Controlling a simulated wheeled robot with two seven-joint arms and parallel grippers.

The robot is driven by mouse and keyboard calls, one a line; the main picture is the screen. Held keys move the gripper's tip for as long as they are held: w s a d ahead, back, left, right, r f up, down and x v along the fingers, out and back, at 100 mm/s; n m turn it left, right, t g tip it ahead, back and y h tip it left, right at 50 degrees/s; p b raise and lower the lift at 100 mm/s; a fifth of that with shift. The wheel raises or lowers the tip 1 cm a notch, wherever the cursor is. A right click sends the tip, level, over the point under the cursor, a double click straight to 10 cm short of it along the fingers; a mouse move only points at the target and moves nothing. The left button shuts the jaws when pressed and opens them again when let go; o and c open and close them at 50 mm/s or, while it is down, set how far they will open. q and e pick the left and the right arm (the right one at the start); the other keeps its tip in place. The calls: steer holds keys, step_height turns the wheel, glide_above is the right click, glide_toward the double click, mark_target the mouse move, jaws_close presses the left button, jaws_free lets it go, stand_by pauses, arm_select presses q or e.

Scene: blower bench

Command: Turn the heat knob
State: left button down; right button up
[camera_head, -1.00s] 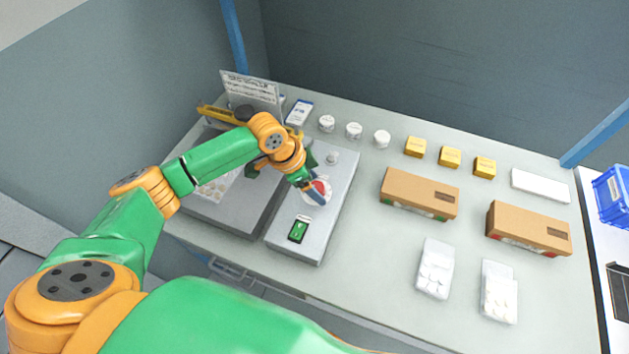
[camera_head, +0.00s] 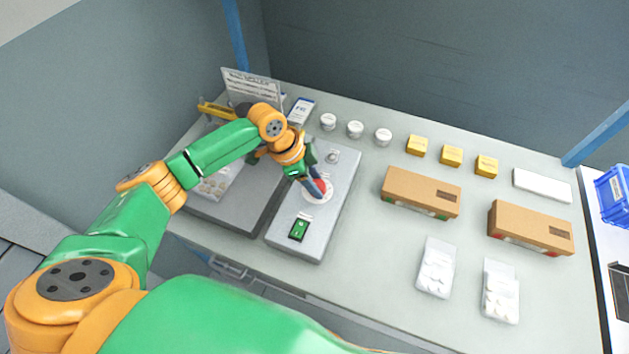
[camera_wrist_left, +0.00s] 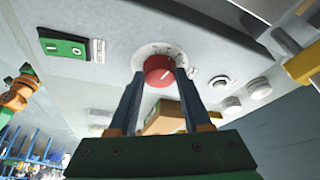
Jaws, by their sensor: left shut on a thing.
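The red heat knob (camera_wrist_left: 159,70) sits on a round white dial plate (camera_wrist_left: 148,51) on the grey control panel. A white pointer line shows on its face. My left gripper (camera_wrist_left: 160,75) has its two blue-grey fingers on either side of the knob, shut on it. In the head view the gripper (camera_head: 316,188) reaches down to the knob (camera_head: 320,187), which the fingers partly cover. A green switch (camera_head: 299,229) and a small grey round button (camera_head: 332,157) are on the same panel (camera_head: 285,240).
Left of the panel is a grey blower bed (camera_head: 232,205) with a clear pack of tablets on it. White jars (camera_head: 355,129), yellow boxes (camera_head: 451,156), cardboard boxes (camera_head: 421,193) and tablet packs (camera_head: 435,267) stand to the right. A sign (camera_head: 250,86) stands behind.

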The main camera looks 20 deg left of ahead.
arm_select(q)
steer(key=shift+w+m+g+b, duration=0.15)
steer(key=shift+m+g+b, duration=0.55)
steer(key=shift+m, duration=1.2)
steer(key=shift+c, duration=1.7)
jaws_free()
steer(key=shift+r, duration=0.1)
steer(key=b+v, duration=0.1)
steer(key=v, duration=0.5)
steer(key=shift+a+b, duration=0.1)
steer(key=shift+b, duration=0.2)
steer(key=shift+a+r, duration=0.15)
steer(key=shift+r, duration=0.25)
